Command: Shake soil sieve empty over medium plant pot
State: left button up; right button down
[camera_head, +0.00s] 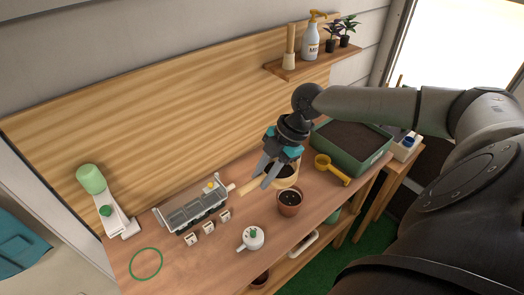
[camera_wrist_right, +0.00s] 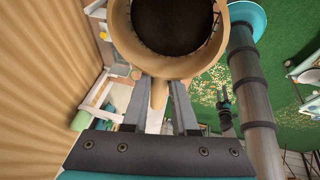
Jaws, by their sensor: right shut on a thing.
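My right gripper (camera_head: 263,176) is shut on the pale wooden handle (camera_head: 250,186) of the soil sieve. In the right wrist view the ring (camera_wrist_right: 215,50) lies just beyond my right gripper (camera_wrist_right: 162,88), with the dark filling facing the camera. A terracotta plant pot (camera_head: 290,209) with dark soil inside stands on the bench just in front of the sieve in the head view. The sieve's height above the bench is hard to tell.
A green soil tray (camera_head: 352,158) and a yellow scoop (camera_head: 332,170) are to the right. A small white watering can (camera_head: 251,239), a seed tray with a clear lid (camera_head: 195,212) and small label blocks (camera_head: 208,228) are on the left. The bench front-left (camera_head: 180,265) is fairly clear.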

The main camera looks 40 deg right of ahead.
jog(key=shift+w+d+f, duration=0.1)
jog(key=shift+d, duration=1.45)
jog(key=shift+w+d+f, duration=0.1)
jog(key=shift+d, duration=1.4)
dwell(0.5)
